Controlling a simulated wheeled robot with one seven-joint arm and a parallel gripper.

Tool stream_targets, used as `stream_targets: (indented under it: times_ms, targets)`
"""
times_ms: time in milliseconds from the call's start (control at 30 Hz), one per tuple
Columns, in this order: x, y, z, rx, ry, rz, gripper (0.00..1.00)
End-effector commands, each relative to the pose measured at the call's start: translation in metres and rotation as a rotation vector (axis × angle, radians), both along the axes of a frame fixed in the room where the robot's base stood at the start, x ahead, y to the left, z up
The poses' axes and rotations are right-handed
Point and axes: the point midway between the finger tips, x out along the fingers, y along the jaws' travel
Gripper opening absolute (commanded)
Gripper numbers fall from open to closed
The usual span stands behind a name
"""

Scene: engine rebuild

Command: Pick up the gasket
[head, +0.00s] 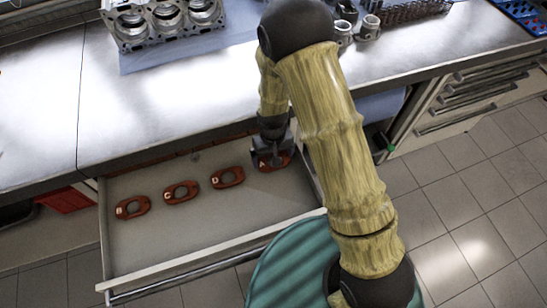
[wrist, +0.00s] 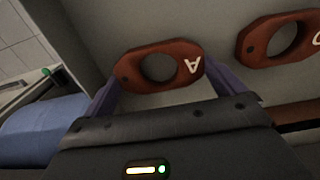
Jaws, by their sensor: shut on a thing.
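Several red-brown oval gaskets, each with a round hole and a white letter, are in an open drawer (head: 225,222). The gasket marked A (head: 284,160) is the rightmost in the head view, partly hidden by my gripper (head: 268,152). In the wrist view, gasket A (wrist: 137,68) sits between the two fingers of my gripper (wrist: 160,76), one at each end, shut on it. I cannot tell whether it touches the drawer floor. The other gaskets (head: 227,178), (head: 181,192), (head: 132,206) lie in a row to its left; the nearest also shows in the wrist view (wrist: 256,42).
A metal worktop (head: 160,110) overhangs the drawer's back. On it are an engine block (head: 165,20) and several metal parts (head: 368,27). A closed drawer cabinet (head: 470,95) stands to the right. The drawer's front half is bare; tiled floor (head: 465,210) is open at right.

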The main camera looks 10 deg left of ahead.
Motion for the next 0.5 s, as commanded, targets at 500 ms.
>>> stream_targets:
  times_ms: [500]
  targets:
    - [0.0, 0.0, 0.084, 0.001, -0.002, 0.0, 0.72]
